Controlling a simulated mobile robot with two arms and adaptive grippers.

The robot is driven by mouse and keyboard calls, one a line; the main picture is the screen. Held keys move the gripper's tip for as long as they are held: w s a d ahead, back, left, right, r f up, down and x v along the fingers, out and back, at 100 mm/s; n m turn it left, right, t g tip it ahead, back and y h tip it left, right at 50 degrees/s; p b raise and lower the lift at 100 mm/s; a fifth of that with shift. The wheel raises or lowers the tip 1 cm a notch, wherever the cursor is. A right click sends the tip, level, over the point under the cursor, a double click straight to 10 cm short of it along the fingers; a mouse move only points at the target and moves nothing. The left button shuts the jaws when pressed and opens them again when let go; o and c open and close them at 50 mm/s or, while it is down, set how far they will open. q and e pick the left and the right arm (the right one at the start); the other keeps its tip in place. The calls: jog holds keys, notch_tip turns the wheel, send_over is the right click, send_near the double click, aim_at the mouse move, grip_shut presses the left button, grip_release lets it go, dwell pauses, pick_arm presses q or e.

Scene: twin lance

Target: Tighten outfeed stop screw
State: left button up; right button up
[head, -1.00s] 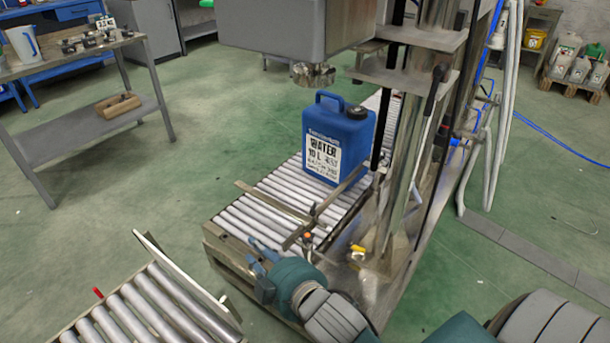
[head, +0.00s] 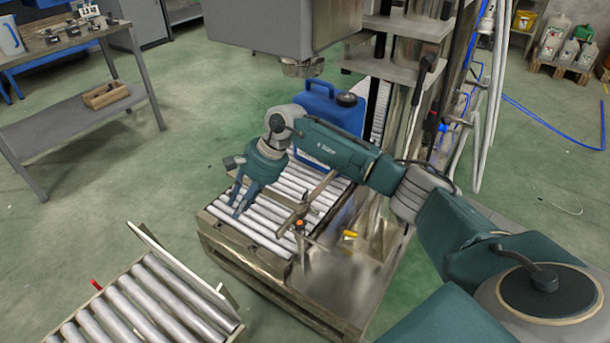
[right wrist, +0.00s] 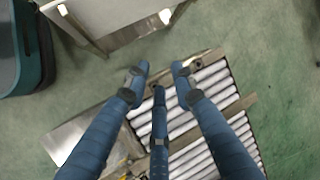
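A metal stop bar (head: 315,198) crosses the roller conveyor (head: 262,238) near its front end. A small orange-topped screw or knob (head: 299,224) stands by the bar, and a yellow handle (head: 350,233) sits to its right; I cannot tell for sure which is the stop screw. My right gripper (head: 240,196) hangs over the conveyor's left side, left of the orange knob and apart from it. Its three fingers are spread and empty in the right wrist view (right wrist: 158,80), above the conveyor's end. My left gripper is not in view.
A blue water canister (head: 314,108) stands on the conveyor behind my right arm, which partly hides it. A second roller conveyor (head: 135,310) lies at the lower left, across a gap. The machine's column (head: 415,100) rises close on the right.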

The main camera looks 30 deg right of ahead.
aim_at(305, 193)
jog(key=s+d+r+h, duration=0.1)
jog(key=d, duration=0.5)
jog(key=s+d+r+g+h, duration=0.1)
jog(key=d+h, duration=0.1)
jog(key=d, duration=0.4)
jog(key=s+d+r+n+g+h, duration=0.1)
jog(key=d+h, duration=0.1)
jog(key=d, duration=0.3)
jog(key=shift+d, duration=0.4)
jog(key=shift+s+d+f, duration=0.1)
jog(key=shift+d+f, duration=0.05)
notch_tip(305, 193, down, 2)
jog(key=shift+f+b, duration=0.2)
jog(key=shift+b, duration=0.95)
notch_tip(305, 193, down, 2)
jog(key=shift+b, duration=0.85)
jog(key=shift+f+b, duration=0.75)
jog(key=shift+f, duration=0.15)
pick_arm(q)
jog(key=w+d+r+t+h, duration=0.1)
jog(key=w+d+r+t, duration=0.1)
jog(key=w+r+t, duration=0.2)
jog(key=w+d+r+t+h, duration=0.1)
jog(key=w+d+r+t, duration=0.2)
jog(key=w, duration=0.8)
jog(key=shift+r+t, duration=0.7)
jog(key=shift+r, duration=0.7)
pick_arm(e)
jog(key=shift+f, duration=0.25)
jog(key=shift+c, duration=0.3)
